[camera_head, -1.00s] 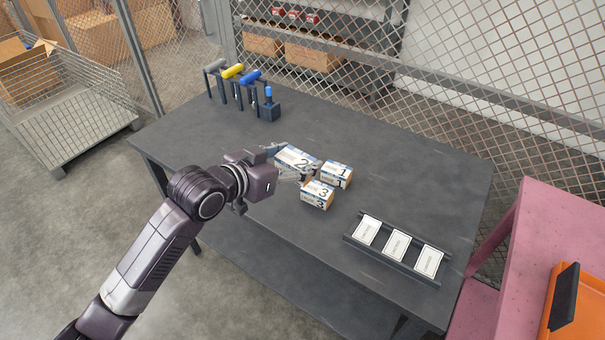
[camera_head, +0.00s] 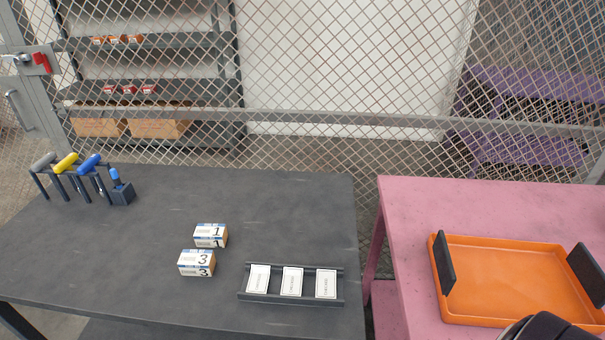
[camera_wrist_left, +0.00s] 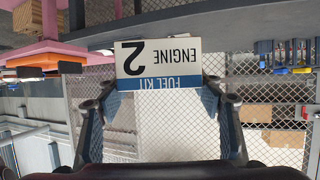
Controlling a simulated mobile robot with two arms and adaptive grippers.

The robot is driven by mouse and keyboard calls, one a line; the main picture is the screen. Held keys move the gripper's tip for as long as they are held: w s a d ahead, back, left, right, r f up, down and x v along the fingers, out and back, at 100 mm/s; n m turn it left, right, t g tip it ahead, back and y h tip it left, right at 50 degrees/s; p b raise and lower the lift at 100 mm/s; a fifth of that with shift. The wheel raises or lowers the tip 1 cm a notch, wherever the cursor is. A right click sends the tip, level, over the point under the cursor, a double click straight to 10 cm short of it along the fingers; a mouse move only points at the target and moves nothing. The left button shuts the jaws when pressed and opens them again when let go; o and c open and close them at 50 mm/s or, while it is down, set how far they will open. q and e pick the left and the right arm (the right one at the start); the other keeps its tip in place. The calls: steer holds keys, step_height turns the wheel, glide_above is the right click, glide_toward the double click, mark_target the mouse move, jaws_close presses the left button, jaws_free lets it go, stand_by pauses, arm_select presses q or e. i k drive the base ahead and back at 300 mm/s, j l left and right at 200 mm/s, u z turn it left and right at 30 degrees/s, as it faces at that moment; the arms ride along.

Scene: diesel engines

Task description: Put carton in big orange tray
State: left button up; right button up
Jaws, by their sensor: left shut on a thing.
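The carton (camera_wrist_left: 158,62), white with a blue band and marked "2", "ENGINE" and "FUEL KIT", is in the left wrist view. My left gripper (camera_wrist_left: 160,97) is shut on it, with a finger at each side. The carton's label appears upside down there. The big orange tray (camera_head: 525,283) lies on the pink table at the right of the head view. It has black upright handles on two sides and looks empty in the part that shows. The held carton and left gripper are not visible in the head view. My right gripper is in neither view.
Cartons "1" (camera_head: 211,236) and "3" (camera_head: 197,263) stand on the grey table (camera_head: 280,205), beside a dark rack (camera_head: 291,284) of white cards. Tools with colored handles (camera_head: 75,172) stand at its left. A gap separates it from the pink table (camera_head: 420,210). A mesh fence runs behind.

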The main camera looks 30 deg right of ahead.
mark_target(535, 286)
steer(key=k+l, duration=0.2)
steer(key=l, duration=0.3)
steer(key=k+l, duration=0.2)
steer(key=l, duration=0.3)
steer(key=k+l, duration=0.2)
steer(key=l, duration=0.3)
steer(key=k+l, duration=0.2)
steer(key=l, duration=0.3)
steer(key=k+l, duration=0.15)
steer(key=l, duration=0.35)
steer(key=k+l, duration=0.2)
steer(key=l, duration=0.3)
steer(key=k+l, duration=0.2)
steer(key=l, duration=0.25)
steer(key=k+l, duration=0.2)
steer(key=l, duration=0.3)
